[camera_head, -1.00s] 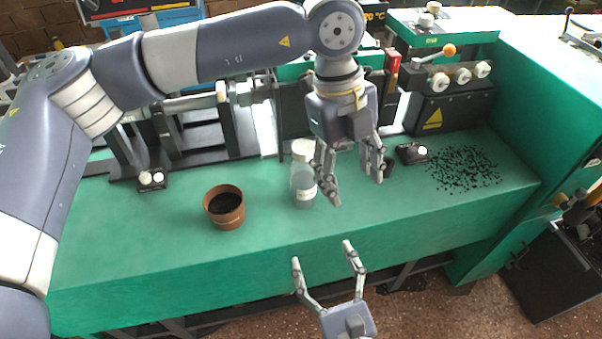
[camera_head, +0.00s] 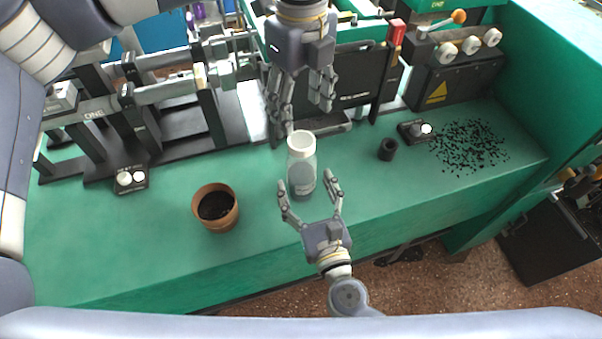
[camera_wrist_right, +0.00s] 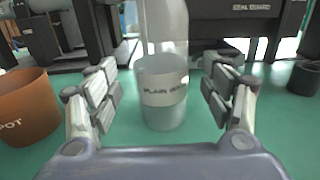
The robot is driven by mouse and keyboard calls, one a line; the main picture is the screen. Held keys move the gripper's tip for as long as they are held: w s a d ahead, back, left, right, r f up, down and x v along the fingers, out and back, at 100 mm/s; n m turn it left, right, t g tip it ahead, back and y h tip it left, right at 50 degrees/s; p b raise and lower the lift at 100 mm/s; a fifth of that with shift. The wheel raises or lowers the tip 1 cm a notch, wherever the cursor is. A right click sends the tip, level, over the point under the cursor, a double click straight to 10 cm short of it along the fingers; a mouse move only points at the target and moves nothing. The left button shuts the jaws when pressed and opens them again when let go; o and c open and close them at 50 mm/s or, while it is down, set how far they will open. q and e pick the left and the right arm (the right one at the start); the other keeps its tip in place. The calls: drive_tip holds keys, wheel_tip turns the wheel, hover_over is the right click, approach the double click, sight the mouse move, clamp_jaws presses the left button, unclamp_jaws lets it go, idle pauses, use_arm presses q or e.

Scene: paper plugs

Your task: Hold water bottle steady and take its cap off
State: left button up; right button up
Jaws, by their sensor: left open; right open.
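The water bottle (camera_head: 302,172) is clear with a pale label and a white cap (camera_head: 301,141). It stands upright on the green bench. My left gripper (camera_head: 301,108) is open, pointing down above and slightly behind the bottle's cap. My right gripper (camera_head: 310,192) is open in front of the bottle, its fingers reaching toward it from the near side. In the right wrist view the bottle (camera_wrist_right: 163,98) stands between and beyond the two open fingers of the right gripper (camera_wrist_right: 160,95); its cap is out of that view.
A brown pot (camera_head: 216,208) of dark soil stands left of the bottle. A small black cup (camera_head: 388,149), a black knob box (camera_head: 414,131) and scattered black bits (camera_head: 468,146) lie to the right. Black machine rails (camera_head: 160,110) run along the back. The bench's front left is clear.

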sight(306, 187)
drive_tip(key=shift+x, duration=0.8)
use_arm(q)
drive_tip(key=shift+s+r, duration=0.1)
use_arm(e)
drive_tip(key=shift+w+a+r, duration=0.1)
drive_tip(key=shift+w+a, duration=0.1)
drive_tip(key=shift+w, duration=0.6)
